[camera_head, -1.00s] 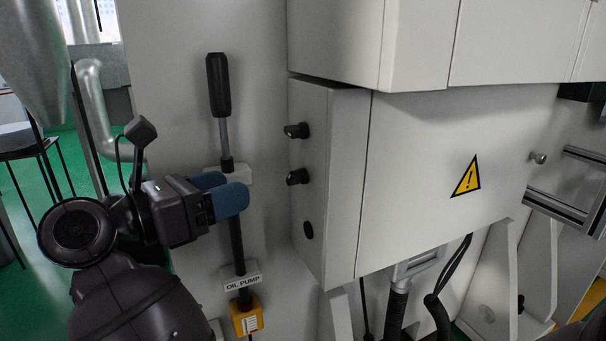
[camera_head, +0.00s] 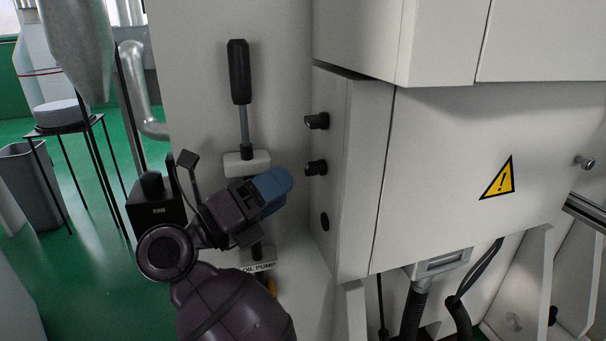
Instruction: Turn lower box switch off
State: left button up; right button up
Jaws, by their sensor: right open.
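The grey-white box has a narrow left side face (camera_head: 350,205) with three dark fittings in a column. The upper switch (camera_head: 317,121) and the lower switch (camera_head: 315,168) are black knobs that stick out to the left. A flat dark round fitting (camera_head: 325,221) sits below them. My right gripper (camera_head: 277,188), with blue fingertips, is open and empty. In the picture it is just left of and slightly below the lower switch, apart from it. Its fingers overlap each other, so the gap hardly shows. My left gripper is not in view.
A black box (camera_head: 155,205) is left of my gripper. A larger cabinet (camera_head: 450,40) overhangs the switch box.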

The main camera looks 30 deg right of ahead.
aim_at(307, 172)
jog(key=shift+x, duration=2.75)
